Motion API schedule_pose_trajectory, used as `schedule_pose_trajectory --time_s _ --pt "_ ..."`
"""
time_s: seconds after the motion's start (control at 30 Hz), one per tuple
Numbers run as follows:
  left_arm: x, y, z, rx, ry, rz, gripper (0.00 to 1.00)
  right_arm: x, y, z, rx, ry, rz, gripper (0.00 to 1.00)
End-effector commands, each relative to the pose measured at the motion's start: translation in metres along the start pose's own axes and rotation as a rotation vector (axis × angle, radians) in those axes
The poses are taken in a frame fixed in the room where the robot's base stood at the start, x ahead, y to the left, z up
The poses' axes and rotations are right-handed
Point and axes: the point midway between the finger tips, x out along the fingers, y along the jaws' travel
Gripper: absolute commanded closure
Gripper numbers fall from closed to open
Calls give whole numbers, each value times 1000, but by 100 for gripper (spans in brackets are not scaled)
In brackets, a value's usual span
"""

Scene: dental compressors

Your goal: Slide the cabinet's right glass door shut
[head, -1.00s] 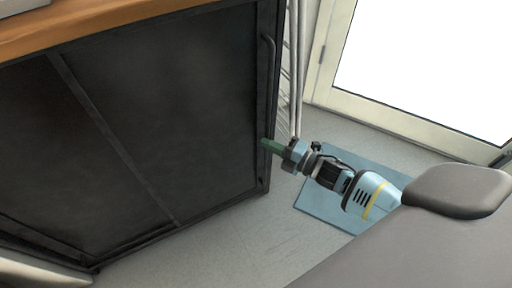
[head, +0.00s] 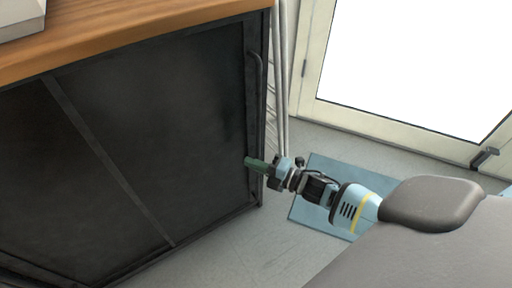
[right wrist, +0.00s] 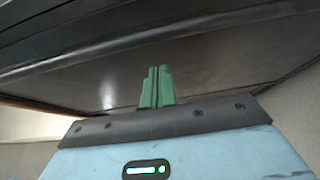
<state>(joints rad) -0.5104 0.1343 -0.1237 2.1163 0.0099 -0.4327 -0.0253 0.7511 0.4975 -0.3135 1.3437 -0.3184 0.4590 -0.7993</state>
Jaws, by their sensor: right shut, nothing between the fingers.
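The black cabinet has a dark right glass door (head: 165,110) with a vertical bar handle (head: 257,80) near its right edge. A dark upright bar (head: 105,155) divides this door from the dark left panel (head: 45,190). My right gripper (head: 250,162) is shut, with its green fingertips at the cabinet's right edge, below the handle. In the right wrist view the shut green fingers (right wrist: 157,86) point at the dark glass surface (right wrist: 210,65); whether they touch it I cannot tell. My left gripper is not in view.
A wooden top (head: 130,38) covers the cabinet, with a pale object (head: 20,18) on its corner. Pale pipes (head: 281,80) run upright beside the cabinet. A blue mat (head: 305,212) lies on the grey floor (head: 225,250). A cream-framed glazed door (head: 390,118) stands behind.

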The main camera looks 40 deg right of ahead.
Motion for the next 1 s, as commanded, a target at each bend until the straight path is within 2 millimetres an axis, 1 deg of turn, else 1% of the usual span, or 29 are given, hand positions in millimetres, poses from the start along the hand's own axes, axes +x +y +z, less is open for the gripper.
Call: schedule_pose_trajectory --time_s 0.03,0.07,0.1,0.3,0.5,0.7,1.0 --pt "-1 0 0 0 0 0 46 1 0 -2 1 0 1 100" --pt "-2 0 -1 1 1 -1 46 -4 0 -2 2 -1 -2 100" --pt "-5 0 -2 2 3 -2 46 -16 0 -2 2 -1 -4 100" --pt "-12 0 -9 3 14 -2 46 -57 1 -3 2 1 -2 100" --pt "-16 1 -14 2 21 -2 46 -86 1 -3 1 2 1 100" --pt "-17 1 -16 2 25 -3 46 -98 1 -3 1 2 2 100" --pt "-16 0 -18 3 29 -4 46 -99 0 -3 1 3 2 100"
